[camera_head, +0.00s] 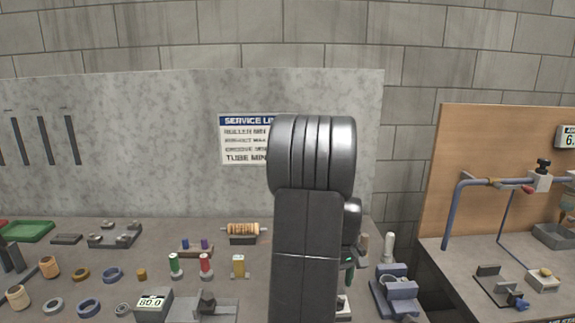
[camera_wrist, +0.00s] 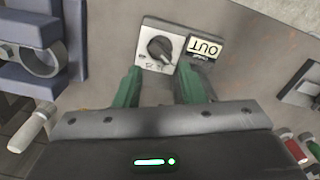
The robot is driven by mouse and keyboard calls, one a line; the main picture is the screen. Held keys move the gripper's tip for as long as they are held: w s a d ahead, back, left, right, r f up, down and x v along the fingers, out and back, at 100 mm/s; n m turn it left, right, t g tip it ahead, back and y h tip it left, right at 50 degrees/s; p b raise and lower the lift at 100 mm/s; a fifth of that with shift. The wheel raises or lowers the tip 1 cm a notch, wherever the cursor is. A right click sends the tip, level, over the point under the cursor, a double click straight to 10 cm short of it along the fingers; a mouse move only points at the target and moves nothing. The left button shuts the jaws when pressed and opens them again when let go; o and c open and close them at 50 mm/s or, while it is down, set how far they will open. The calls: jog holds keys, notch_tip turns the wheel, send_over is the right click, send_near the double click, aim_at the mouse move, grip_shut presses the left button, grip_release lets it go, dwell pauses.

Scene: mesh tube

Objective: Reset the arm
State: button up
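My gripper (camera_wrist: 157,95) shows in the wrist view with its two green fingers spread apart, and nothing is between them. Beyond the fingertips is a white switch plate with a dark rotary knob (camera_wrist: 161,48), beside a sign reading OUT (camera_wrist: 205,47). I cannot tell how far the fingertips are from the plate. In the head view my dark arm stands upright in the middle and hides part of the bench; a bit of green shows at its right side, and the fingers are mostly hidden.
The grey bench (camera_head: 120,262) holds rings, spools, a display block reading 80.0 (camera_head: 152,303) and a green tray (camera_head: 27,231). A blue clamp fixture (camera_head: 397,287) stands right of my arm. A second bench with a bent blue pipe (camera_head: 457,210) is farther right.

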notch_tip(320, 180, up, 8)
dwell(0.4)
jog(key=shift+a, duration=0.1)
